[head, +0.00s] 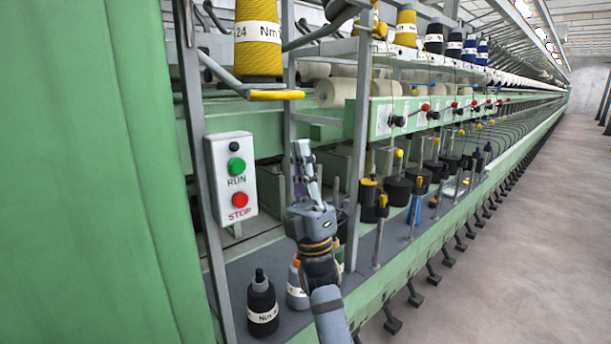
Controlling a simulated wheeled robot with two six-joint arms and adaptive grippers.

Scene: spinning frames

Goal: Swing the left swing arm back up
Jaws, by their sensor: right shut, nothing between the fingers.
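A grey swing arm (222,72) with a yellow end bar (277,95) sticks out from the frame at the upper left, and I take it as the left one. The bar is roughly level, just below a large yellow yarn cone (258,45); I cannot tell if they touch. My right gripper (302,152) is shut and empty, its fingers pointing up. It is below and a little right of the yellow bar, clearly apart from it in the picture. My left gripper is not in view.
A switch box (230,180) with green RUN and red STOP buttons hangs left of my gripper. A black bobbin (262,305) stands on the grey shelf below, and a grey one (297,288) is partly hidden. A grey upright (361,130) stands right of my gripper. The aisle floor (520,220) is clear.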

